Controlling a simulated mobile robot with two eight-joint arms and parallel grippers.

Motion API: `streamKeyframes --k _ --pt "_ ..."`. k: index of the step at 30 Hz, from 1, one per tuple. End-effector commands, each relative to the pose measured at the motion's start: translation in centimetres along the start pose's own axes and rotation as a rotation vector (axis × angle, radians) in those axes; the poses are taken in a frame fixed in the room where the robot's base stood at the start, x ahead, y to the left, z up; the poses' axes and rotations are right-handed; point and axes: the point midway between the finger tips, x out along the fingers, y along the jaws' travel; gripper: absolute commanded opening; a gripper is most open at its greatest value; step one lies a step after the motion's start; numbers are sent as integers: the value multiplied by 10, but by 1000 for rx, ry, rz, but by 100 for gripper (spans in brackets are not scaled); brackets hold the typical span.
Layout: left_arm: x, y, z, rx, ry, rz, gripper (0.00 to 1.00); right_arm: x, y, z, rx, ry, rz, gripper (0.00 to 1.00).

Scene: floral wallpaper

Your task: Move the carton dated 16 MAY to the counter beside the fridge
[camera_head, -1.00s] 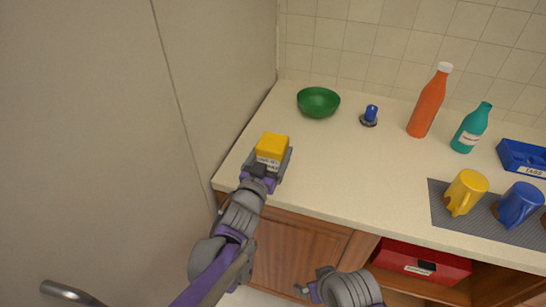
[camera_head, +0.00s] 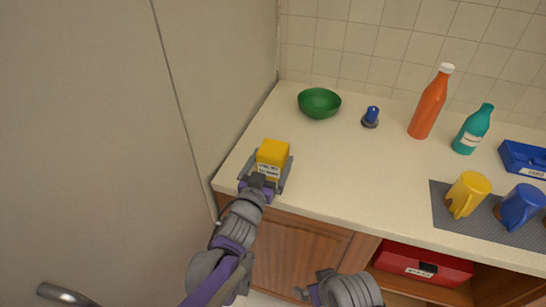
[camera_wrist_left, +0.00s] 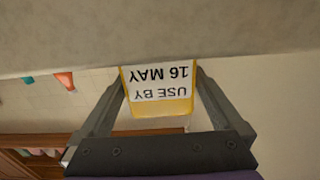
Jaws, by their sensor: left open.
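The carton (camera_head: 273,152) is yellow with a white label and stands upright on the counter (camera_head: 340,165), near its front left corner beside the fridge (camera_head: 95,130). In the left wrist view the label on the carton (camera_wrist_left: 158,105) shows upside down and reads USE BY 16 MAY. My left gripper (camera_head: 266,172) is open, with one finger on each side of the carton. Whether either finger touches it I cannot tell.
A green bowl (camera_head: 319,103) and a blue-topped item (camera_head: 371,117) stand farther back. An orange bottle (camera_head: 428,107), a teal bottle (camera_head: 470,132), a blue tray (camera_head: 520,157) and mugs on a grey mat (camera_head: 447,222) are to the right. The counter's middle is clear.

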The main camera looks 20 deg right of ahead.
Motion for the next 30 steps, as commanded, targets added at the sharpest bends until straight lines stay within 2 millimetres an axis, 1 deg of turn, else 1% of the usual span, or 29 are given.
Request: streamKeyframes --k 1,3,6,10,15,30 --pt "-10 0 1 1 0 -1 100 1 0 1 0 0 0 100" --pt "-23 0 1 -1 0 -1 100 2 0 1 0 -1 0 100" --pt "-40 0 1 1 0 -1 100 2 0 1 0 -1 0 100" --pt "-55 0 1 0 0 -1 100 2 0 1 0 -1 0 100" --pt "-61 0 1 0 0 0 100 3 0 1 0 -1 0 100" --pt "-61 0 1 0 0 0 100 2 0 1 0 -1 0 100"
